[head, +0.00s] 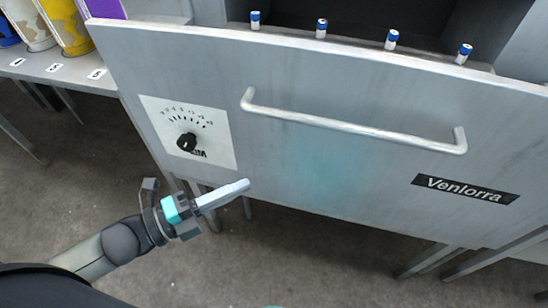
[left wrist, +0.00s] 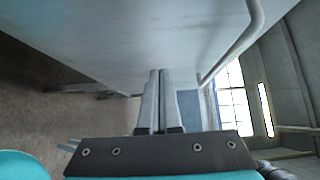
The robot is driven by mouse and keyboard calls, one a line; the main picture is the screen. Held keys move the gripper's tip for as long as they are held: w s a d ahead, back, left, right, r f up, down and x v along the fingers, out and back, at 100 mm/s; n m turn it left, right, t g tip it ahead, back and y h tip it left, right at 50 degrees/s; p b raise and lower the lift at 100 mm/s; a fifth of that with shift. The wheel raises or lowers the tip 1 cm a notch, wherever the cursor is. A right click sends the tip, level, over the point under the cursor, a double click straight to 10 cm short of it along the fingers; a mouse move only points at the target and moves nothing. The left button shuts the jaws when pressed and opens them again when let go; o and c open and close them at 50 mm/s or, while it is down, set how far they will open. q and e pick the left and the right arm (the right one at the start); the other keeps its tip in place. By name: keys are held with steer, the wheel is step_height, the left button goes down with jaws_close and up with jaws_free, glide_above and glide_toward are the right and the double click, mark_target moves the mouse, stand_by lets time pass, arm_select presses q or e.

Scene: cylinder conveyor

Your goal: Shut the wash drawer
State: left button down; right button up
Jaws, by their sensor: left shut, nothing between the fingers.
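The wash drawer's grey front panel (head: 330,130) fills the upper middle of the head view and carries a long bar handle (head: 355,126). A dial on a white plate (head: 212,130) is at its left and a "Venlorra" label at its right. My left gripper (head: 246,184) is shut and empty, in front of the panel's lower left part, below and left of the handle. In the left wrist view, the shut fingers (left wrist: 158,74) point along the panel (left wrist: 140,35), with the handle (left wrist: 235,45) at the right. I cannot tell whether the fingertips touch the panel.
Several small white cylinders with blue caps (head: 392,39) stand in a row behind the panel's top edge, before a dark opening. A grey table (head: 60,68) with numbered places and coloured containers is at the left. The floor (head: 290,262) below is clear.

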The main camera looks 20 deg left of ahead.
mark_target(291, 150)
arm_select(q)
steer(key=shift+w+d+b, duration=0.5)
steer(key=shift+w+d, duration=0.3)
steer(key=shift+w, duration=0.7)
steer(key=shift+w+d+b, duration=0.5)
steer(key=shift+w+d, duration=0.25)
steer(key=shift+w, duration=0.7)
steer(key=shift+w+d+b, duration=0.5)
steer(key=shift+w+d, duration=0.3)
steer(key=shift+w, duration=0.7)
arm_select(e)
steer(key=w+a+r, duration=0.2)
steer(key=w+r, duration=0.1)
steer(key=r, duration=0.2)
steer(key=shift+w+a+r, duration=0.15)
steer(key=shift+a+r, duration=0.15)
steer(key=shift+a, duration=0.1)
arm_select(q)
steer(key=shift+w, duration=0.1)
